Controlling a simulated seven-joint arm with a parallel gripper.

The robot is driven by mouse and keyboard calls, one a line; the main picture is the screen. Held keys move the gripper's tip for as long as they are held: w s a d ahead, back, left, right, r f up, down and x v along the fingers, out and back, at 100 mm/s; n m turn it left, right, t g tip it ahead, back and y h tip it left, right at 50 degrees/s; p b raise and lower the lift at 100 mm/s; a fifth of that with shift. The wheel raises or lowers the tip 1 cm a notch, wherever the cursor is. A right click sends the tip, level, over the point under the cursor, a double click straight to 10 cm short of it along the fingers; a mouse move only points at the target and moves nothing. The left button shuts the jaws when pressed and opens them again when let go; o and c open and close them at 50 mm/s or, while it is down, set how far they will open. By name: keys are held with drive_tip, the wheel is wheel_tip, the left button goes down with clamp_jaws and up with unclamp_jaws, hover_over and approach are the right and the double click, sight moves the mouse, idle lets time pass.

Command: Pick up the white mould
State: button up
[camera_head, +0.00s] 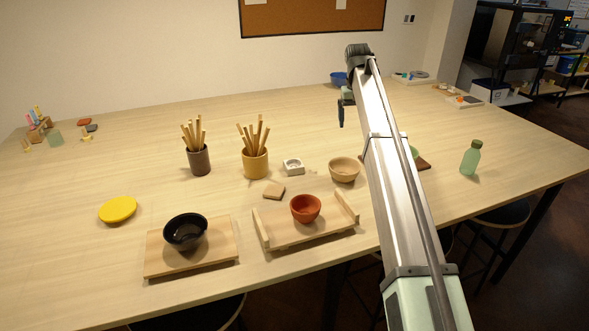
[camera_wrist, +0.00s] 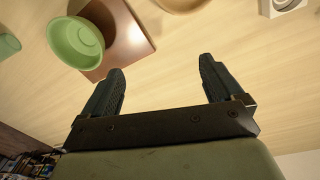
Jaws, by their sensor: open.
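The white mould (camera_head: 293,167) is a small square block with a round hollow. It sits on the table between the tan pot of sticks and the beige bowl. In the wrist view the mould (camera_wrist: 287,7) is partly cut off at the top right corner. My gripper (camera_wrist: 163,68) is open, with nothing between its dark fingers but bare table beyond. In the head view my gripper (camera_head: 341,114) hangs above the table, farther back and to the right of the mould, apart from it.
The beige bowl (camera_head: 344,170) stands right of the mould; the tan pot (camera_head: 255,165) of sticks stands left. A wooden tile (camera_head: 274,191) and a tray (camera_head: 284,239) with a red bowl lie in front. A green bowl (camera_wrist: 76,42) rests on a brown board (camera_wrist: 128,30).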

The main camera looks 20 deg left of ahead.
drive_tip(key=s+a+f+n, duration=0.1)
drive_tip(key=s+a+n, duration=0.1)
drive_tip(key=s+a, duration=0.5)
drive_tip(key=s+a+n, duration=0.1)
drive_tip(key=s+a, duration=0.3)
drive_tip(key=a, duration=0.6)
approach(293, 166)
drive_tip(key=shift+n+g+y, duration=0.3)
drive_tip(key=shift+g+y, duration=0.1)
drive_tip(key=f, duration=0.8)
drive_tip(key=shift+w+d, duration=0.3)
drive_tip(key=shift+w, duration=0.1)
drive_tip(key=shift+r, duration=0.1)
drive_tip(key=shift+c, duration=0.4)
drive_tip(key=c, duration=1.1)
